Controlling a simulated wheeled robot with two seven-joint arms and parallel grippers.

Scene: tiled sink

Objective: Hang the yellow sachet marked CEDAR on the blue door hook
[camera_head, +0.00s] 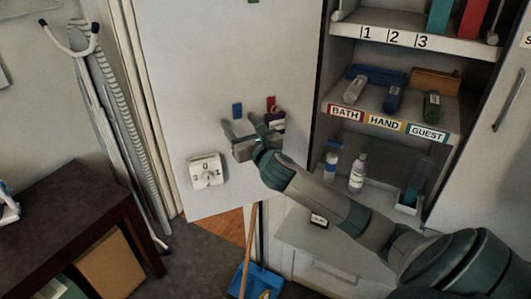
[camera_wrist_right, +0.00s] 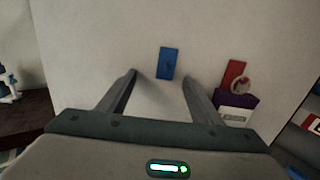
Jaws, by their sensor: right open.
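The blue hook (camera_head: 237,110) is on the white cabinet door. It also shows in the right wrist view (camera_wrist_right: 167,63), just beyond my fingertips, with nothing seen hanging on it. My right gripper (camera_head: 239,122) is open and empty below the blue hook, its fingers (camera_wrist_right: 160,77) pointing at the door on either side of the hook's lower end. I cannot make out a yellow sachet marked CEDAR. A small yellow thing (camera_head: 265,294) shows at the bottom edge by the dustpan, cut off and too small to identify. My left gripper is not in view.
A red hook (camera_head: 271,103) right of the blue one bears a purple sachet (camera_wrist_right: 237,103) with a pale label, close to my right finger. A white dial box (camera_head: 206,172) is lower on the door. A blue dustpan (camera_head: 250,280) is on the floor. Shelves stand right.

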